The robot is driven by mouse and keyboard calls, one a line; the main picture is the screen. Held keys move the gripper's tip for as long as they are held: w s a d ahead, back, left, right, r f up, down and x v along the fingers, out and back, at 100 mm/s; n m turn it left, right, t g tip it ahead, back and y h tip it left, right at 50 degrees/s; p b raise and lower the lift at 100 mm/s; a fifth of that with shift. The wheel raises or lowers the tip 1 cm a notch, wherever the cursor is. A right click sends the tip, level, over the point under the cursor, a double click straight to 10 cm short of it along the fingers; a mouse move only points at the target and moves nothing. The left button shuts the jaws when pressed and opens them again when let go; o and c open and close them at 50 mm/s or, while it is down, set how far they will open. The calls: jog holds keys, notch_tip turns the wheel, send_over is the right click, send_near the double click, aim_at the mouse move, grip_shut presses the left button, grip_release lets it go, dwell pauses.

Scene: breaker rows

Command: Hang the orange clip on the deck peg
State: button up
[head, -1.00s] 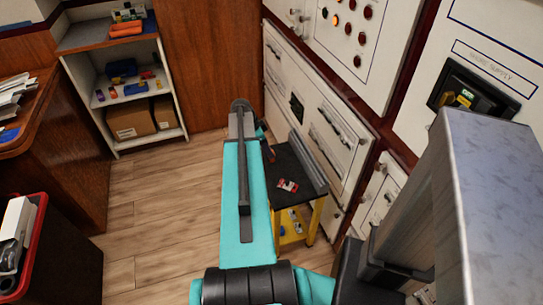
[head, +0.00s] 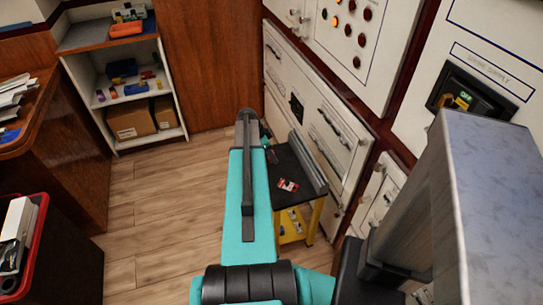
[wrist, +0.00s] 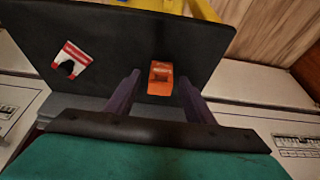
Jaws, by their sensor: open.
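The orange clip (wrist: 161,78) lies on the black top (wrist: 112,30) of the small yellow-framed cart in the wrist view. My gripper (wrist: 160,84) is open, with its two dark fingers apart on either side of the clip, and the clip shows between them. I cannot tell from this view whether the fingers are level with the clip or above it. In the head view, my arm hides the clip. I cannot make out the deck peg in either view.
A red-and-white piece (head: 288,185) lies on the cart's black top, also seen in the wrist view (wrist: 72,58). White cabinet panels (head: 318,110) stand close on the right. A shelf unit (head: 125,90) stands at the back left. Wooden floor (head: 150,215) is clear left of the arm.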

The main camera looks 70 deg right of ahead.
dwell(0.5)
jog(key=c, duration=1.2)
jog(key=shift+r, duration=0.15)
jog(key=shift+r, duration=0.75)
jog(key=shift+a+r+b, duration=0.15)
jog(key=shift+r+b, duration=0.2)
jog(key=shift+r, duration=0.6)
jog(key=a+r+b, duration=0.1)
jog(key=a, duration=1.4)
jog(key=shift+a+r+b, duration=0.2)
jog(key=shift+a+b, duration=0.1)
jog(key=shift+b, duration=0.05)
jog(key=shift+w, duration=0.1)
